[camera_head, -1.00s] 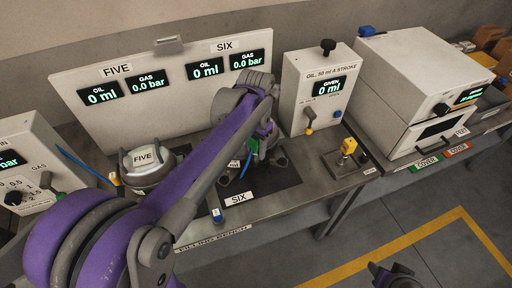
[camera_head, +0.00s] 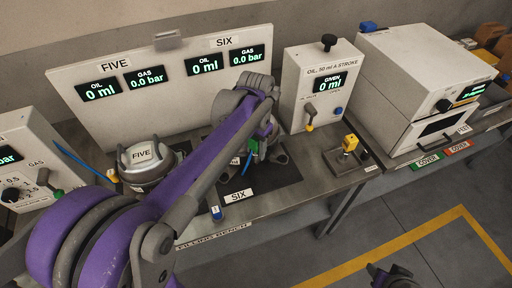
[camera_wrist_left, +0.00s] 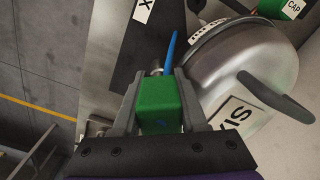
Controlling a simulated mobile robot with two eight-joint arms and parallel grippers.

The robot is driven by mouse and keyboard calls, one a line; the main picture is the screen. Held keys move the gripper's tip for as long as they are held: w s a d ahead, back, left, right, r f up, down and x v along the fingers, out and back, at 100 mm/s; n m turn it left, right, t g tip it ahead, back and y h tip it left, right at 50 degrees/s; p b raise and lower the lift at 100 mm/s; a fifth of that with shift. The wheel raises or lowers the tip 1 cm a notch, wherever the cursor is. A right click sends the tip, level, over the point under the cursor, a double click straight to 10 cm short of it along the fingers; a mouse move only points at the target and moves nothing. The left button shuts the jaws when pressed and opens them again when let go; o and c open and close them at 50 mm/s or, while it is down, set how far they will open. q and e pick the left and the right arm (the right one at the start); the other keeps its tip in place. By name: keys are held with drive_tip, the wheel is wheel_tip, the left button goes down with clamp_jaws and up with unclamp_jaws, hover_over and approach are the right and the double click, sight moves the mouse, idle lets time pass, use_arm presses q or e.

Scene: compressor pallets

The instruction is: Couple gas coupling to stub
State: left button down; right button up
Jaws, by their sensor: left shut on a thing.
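My left gripper (camera_head: 255,151) is shut on the green gas coupling (camera_wrist_left: 157,102), above the black mat with the SIX label. A blue hose (camera_wrist_left: 170,52) shows beyond the coupling in the left wrist view. A small metal piece (camera_wrist_left: 158,71) shows at the coupling's far end; I cannot tell whether it is the stub or whether they touch. The metal compressor SIX (camera_wrist_left: 232,67) stands just right of the coupling there; my arm largely hides it in the head view. My right gripper (camera_head: 395,275) shows at the bottom edge, its jaws unclear.
Compressor FIVE (camera_head: 147,160) stands left on the filling bench. The display panel (camera_head: 165,110) rises behind. The oil stroke box (camera_head: 318,87) and a yellow-topped fixture (camera_head: 349,145) are to the right. A green cap (camera_wrist_left: 294,8) is near compressor SIX.

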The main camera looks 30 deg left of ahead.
use_arm(q)
drive_tip(key=shift+f, duration=0.6)
drive_tip(key=shift+c, duration=1.8)
unclamp_jaws()
drive_tip(key=shift+d+r, duration=0.1)
drive_tip(key=shift+r, duration=0.4)
wheel_tip(320, 180, up, 10)
drive_tip(key=shift+s, duration=0.1)
